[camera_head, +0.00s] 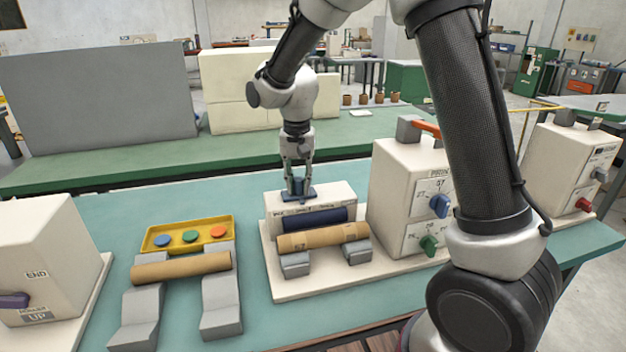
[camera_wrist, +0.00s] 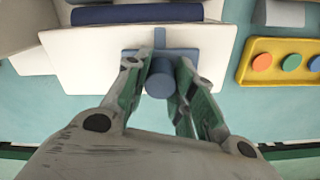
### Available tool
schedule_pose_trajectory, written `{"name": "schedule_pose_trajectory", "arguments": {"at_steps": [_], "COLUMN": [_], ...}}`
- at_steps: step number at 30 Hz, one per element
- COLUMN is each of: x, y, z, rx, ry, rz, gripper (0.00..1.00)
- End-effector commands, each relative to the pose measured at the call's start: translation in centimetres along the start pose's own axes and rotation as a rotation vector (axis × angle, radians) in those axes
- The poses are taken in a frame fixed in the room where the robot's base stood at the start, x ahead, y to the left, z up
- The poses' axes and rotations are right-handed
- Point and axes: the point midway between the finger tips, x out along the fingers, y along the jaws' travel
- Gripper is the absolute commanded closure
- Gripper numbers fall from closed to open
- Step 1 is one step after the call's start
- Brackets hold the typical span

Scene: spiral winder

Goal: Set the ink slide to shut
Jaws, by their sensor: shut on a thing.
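The ink slide, a blue knob on a flat blue base (camera_head: 299,197), sits on top of a cream box (camera_head: 338,194) near the middle of the bench. Small dark lettering runs along the box's front edge, too small to read. My gripper (camera_head: 298,184) points straight down at the slide. In the wrist view, the fingers (camera_wrist: 160,72) close on both sides of the round blue knob (camera_wrist: 161,84). A narrow blue strip runs from the slide's base toward the box edge. The slide appears near the middle-left of the box top in the head view.
A dark blue roller (camera_head: 314,217) and a tan tube (camera_head: 323,237) on grey cradles lie in front. A cream dial box (camera_head: 408,190) stands close on the right. A yellow tray (camera_head: 158,245) with coloured discs lies left. Bench behind the box is clear.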

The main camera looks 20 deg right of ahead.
Motion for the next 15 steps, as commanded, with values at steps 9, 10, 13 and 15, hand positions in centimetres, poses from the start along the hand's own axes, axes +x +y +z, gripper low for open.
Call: {"name": "schedule_pose_trajectory", "arguments": {"at_steps": [9, 10, 13, 15], "x": [-0.02, -0.02, -0.02, -0.02], "y": [-0.54, -0.55, -0.52, -0.47], "z": [0.16, 0.17, 0.17, 0.16], "rx": [0.003, 0.003, 0.003, 0.002], "ry": [0.001, 0.0, 0.0, 0.0], "rz": [-0.007, -0.007, -0.006, -0.005], "gripper": [0.73, 0.68, 0.53, 0.53]}}
